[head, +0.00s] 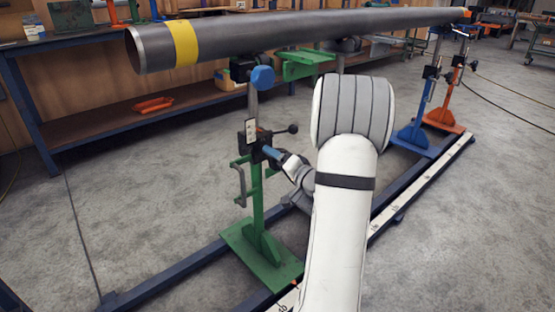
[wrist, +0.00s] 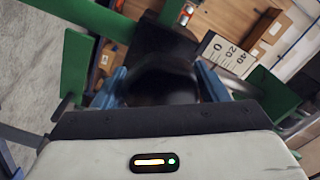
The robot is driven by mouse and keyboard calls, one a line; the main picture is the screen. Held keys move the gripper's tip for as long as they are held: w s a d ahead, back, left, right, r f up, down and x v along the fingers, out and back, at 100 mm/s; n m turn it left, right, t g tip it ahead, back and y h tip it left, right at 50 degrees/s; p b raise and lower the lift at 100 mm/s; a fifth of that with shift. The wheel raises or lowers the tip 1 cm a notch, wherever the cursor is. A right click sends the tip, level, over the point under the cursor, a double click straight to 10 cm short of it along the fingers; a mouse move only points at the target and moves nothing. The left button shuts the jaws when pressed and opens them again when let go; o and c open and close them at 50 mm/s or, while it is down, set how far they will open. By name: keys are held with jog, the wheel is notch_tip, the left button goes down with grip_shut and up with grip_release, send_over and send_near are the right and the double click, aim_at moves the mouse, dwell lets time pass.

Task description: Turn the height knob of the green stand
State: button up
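The green stand (head: 259,209) stands left of centre in the head view, its post carrying a black clamp block with a black lever and a scale plate (head: 250,131). My gripper (head: 270,152) is at the block from the right, with a blue finger showing. In the wrist view the black round height knob (wrist: 162,82) sits between my two blue fingers, one on each side. I see no clear gap, but cannot tell whether they press on it. The scale plate also shows in the wrist view (wrist: 226,57). The knob is hidden by my gripper in the head view.
A long grey pipe (head: 300,27) with a yellow band lies above, over the green stand's blue-knobbed head (head: 262,77). A blue stand (head: 414,137) and an orange stand (head: 446,115) stand behind right. Blue floor rails (head: 175,286) run below. The floor at left is clear.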

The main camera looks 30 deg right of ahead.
jog(key=o, duration=0.3)
jog(key=shift+s+d+p, duration=0.2)
jog(key=shift+s+p, duration=0.15)
jog(key=shift+s, duration=0.95)
jog(key=shift+s+d+p, duration=0.15)
jog(key=shift+s+p, duration=0.2)
jog(key=shift+s, duration=0.9)
jog(key=shift+s+d+p, duration=0.2)
jog(key=shift+s+p, duration=0.15)
jog(key=shift+s, duration=0.95)
